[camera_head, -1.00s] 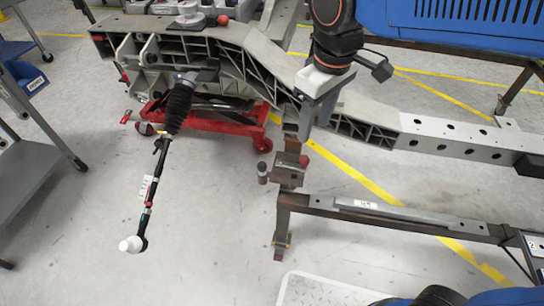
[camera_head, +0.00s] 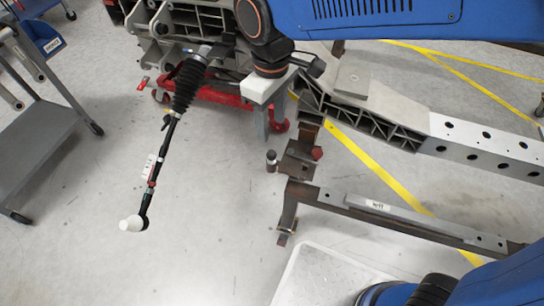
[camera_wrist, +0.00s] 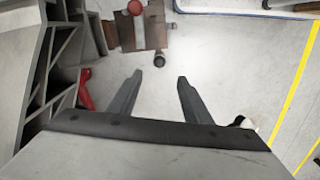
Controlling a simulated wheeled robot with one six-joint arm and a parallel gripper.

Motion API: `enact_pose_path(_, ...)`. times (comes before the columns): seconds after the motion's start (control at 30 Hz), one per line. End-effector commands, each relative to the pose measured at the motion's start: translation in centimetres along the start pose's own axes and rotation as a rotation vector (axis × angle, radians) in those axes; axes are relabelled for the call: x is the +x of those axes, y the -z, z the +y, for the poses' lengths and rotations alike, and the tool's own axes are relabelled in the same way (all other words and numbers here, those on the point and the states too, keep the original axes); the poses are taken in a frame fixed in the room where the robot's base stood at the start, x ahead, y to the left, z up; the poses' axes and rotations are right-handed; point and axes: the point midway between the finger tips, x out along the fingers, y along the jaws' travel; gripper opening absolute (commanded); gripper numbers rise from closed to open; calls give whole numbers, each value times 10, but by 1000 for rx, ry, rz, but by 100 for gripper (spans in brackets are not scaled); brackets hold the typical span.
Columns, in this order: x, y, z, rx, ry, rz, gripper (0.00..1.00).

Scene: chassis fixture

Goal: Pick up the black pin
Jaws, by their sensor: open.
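The black pin (camera_head: 271,160) is a small upright cylinder with a dark top, at the left side of a brown metal bracket (camera_head: 299,160) on the fixture frame. In the wrist view the pin (camera_wrist: 159,60) shows just beyond the fingertips, about midway between them, apart from both. My gripper (camera_wrist: 159,80) is open and empty, with two dark grey fingers. In the head view my gripper (camera_head: 268,125) hangs above and slightly left of the bracket, its fingers pointing down. The pin's lower part is hard to make out.
A red knob (camera_head: 317,153) sits on the bracket's right side. The grey ribbed chassis rail (camera_head: 375,110) runs behind. A black rod with a white end (camera_head: 160,170) hangs at left. A red jack (camera_head: 225,92) stands behind my gripper.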

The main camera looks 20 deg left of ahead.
Motion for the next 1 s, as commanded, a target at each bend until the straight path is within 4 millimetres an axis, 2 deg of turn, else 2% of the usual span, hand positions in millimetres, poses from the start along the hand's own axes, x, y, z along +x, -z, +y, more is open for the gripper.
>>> enact_pose_path(0.1,22,-1,0,0,1,-4,45)
enact_pose_path(0.3,52,0,0,1,1,-2,45)
enact_pose_path(0.57,68,0,0,1,0,-1,45)
enact_pose_path(0.8,99,0,1,1,1,-3,45)
enact_pose_path(1.0,114,0,1,1,0,0,45)
